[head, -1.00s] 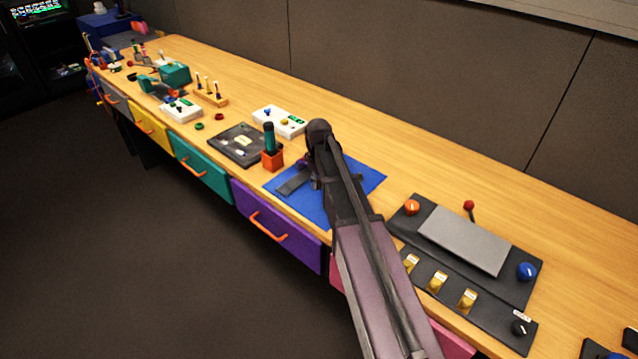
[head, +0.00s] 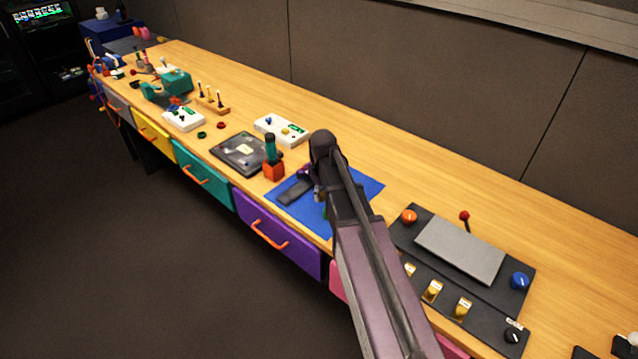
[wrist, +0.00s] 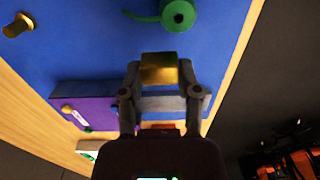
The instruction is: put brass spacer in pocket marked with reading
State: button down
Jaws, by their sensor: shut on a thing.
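My gripper (wrist: 160,88) is shut on the brass spacer (wrist: 159,68), a small gold block between its fingertips in the wrist view. The spacer is over the blue mat (wrist: 95,45); the gap to the mat is hard to judge. In the head view my arm hides the spacer and most of the gripper above the blue mat (head: 357,190). A purple piece (wrist: 88,113) with small coloured details and a grey bar (wrist: 192,103) lie beyond the fingers in the wrist view. I cannot make out a pocket marked with a reading.
A green roll (wrist: 178,14) and a gold peg (wrist: 18,25) are on the mat. A red holder with a teal handle (head: 272,160) stands left of the mat. A black panel with knobs (head: 408,216) is to the right. Bare wood (head: 420,165) lies behind the mat.

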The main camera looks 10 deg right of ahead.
jog(key=s, duration=0.7)
jog(key=s+r, duration=0.1)
jog(key=s, duration=0.2)
jog(key=shift+s+a+p, duration=0.25)
jog(key=shift+s+p, duration=0.05)
jog(key=shift+p, duration=0.1)
notch_tip(320, 180, up, 21)
jog(key=p, duration=2.1)
jog(key=shift+f, duration=0.1)
